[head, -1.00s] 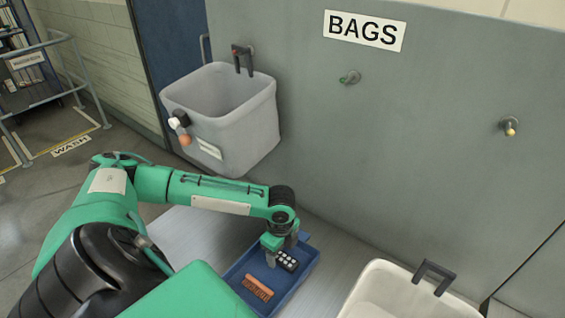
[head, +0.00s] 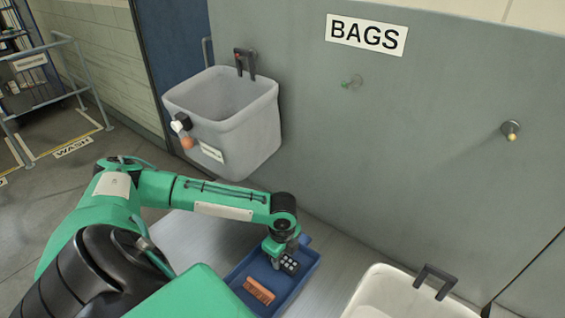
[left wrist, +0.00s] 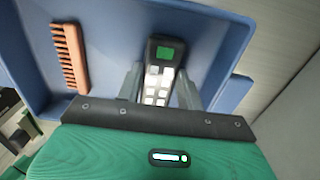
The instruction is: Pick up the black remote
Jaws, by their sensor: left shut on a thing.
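The black remote (head: 289,264) has pale buttons, and a green screen shows at its end in the left wrist view (left wrist: 163,60). My left gripper (head: 283,258) is shut on the remote, with one finger on each side of it in the left wrist view (left wrist: 160,85). The remote is over the blue tray (head: 309,272). I cannot tell how far it is above the tray floor. My right gripper is not in view.
A grey bag (head: 240,130) hangs on the wall panel behind. A white bag (head: 380,285) stands at the lower right. Two empty hooks (head: 511,130) (head: 352,82) stick out of the panel.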

